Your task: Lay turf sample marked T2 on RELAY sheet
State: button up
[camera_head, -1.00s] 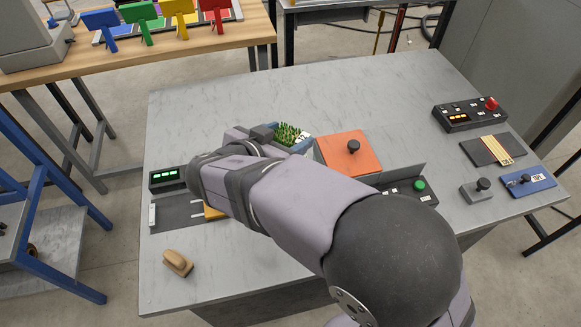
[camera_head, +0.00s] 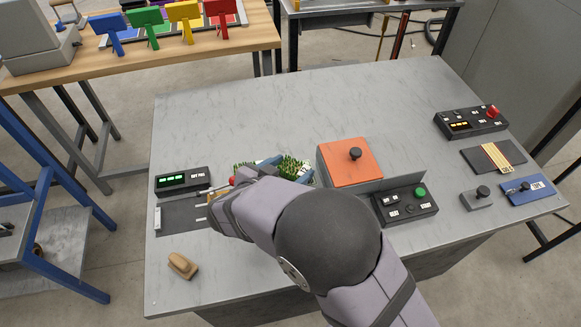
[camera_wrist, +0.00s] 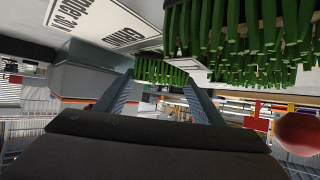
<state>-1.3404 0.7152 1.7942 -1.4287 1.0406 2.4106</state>
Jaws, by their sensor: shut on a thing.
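A turf sample (camera_head: 293,168) with upright green grass is between the blue fingers of my gripper (camera_head: 288,167), just left of the orange block. My gripper is shut on it. In the wrist view the two fingers (camera_wrist: 160,78) reach toward a strip of grass (camera_wrist: 158,70). No T2 mark or RELAY label is readable. A dark sheet (camera_head: 180,216) with white marks lies at the table's left, partly hidden by my arm.
An orange-topped block (camera_head: 350,163) and a button box (camera_head: 405,203) stand to the right. A green-lit display box (camera_head: 182,181) is at the left, a tan wooden piece (camera_head: 182,265) at the front left. The table's back (camera_head: 300,110) is clear.

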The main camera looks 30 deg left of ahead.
jog(key=shift+f, duration=0.15)
jog(key=shift+f+b, duration=0.2)
jog(key=shift+b, duration=0.25)
jog(key=o, duration=1.2)
jog(key=shift+o, duration=0.2)
jog(key=shift+r+p, duration=0.15)
jog(key=shift+p, duration=0.15)
jog(key=shift+r, duration=0.15)
jog(key=b+v, duration=0.2)
jog(key=v, duration=1)
